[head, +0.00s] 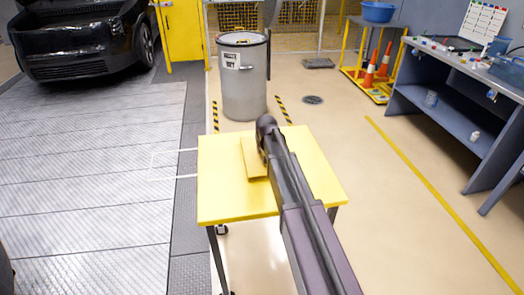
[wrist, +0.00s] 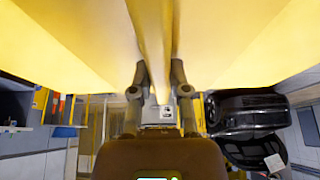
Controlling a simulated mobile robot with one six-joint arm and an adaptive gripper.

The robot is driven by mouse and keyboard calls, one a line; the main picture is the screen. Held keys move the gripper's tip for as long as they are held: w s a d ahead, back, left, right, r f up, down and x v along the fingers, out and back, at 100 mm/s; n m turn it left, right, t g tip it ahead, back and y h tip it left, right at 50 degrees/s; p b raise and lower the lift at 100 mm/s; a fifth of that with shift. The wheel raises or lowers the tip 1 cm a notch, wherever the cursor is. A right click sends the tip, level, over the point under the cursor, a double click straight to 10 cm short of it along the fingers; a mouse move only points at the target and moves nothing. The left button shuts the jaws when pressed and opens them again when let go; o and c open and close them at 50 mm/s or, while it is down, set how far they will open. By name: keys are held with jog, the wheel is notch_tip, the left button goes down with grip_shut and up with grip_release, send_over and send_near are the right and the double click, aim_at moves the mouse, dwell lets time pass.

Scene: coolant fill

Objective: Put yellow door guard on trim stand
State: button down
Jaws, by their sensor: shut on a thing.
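The trim stand is most likely the yellow-topped table (head: 228,203) in the middle of the head view. The yellow door guard (head: 251,158) is a narrow strip at the far middle of that top, partly hidden by my dark arm. In the wrist view the yellow guard (wrist: 152,35) runs up between the fingers of my gripper (wrist: 158,72), which is shut on it. A broad yellow surface (wrist: 60,40) fills the top of that view. In the head view my gripper is hidden behind the arm. I cannot tell whether the guard touches the top.
A grey drum (head: 243,90) stands just behind the table. A grey workbench (head: 450,100) and orange cones (head: 384,60) are on the right. The floor between table and workbench is clear.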

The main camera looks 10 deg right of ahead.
jog(key=shift+f, duration=0.15)
jog(key=c, duration=0.6)
grip_release()
jog(key=shift+r, duration=0.25)
jog(key=p+v, duration=1)
jog(key=v, duration=0.2)
jog(key=shift+f+p, duration=0.1)
jog(key=shift+p, duration=0.3)
jog(key=s+g, duration=0.1)
jog(key=s, duration=0.7)
jog(key=s+f+g, duration=0.1)
jog(key=s+g, duration=0.1)
jog(key=s, duration=0.7)
jog(key=s+g, duration=0.2)
jog(key=s, duration=0.7)
jog(key=shift+s+d+f, duration=0.25)
jog(key=shift+f, duration=0.15)
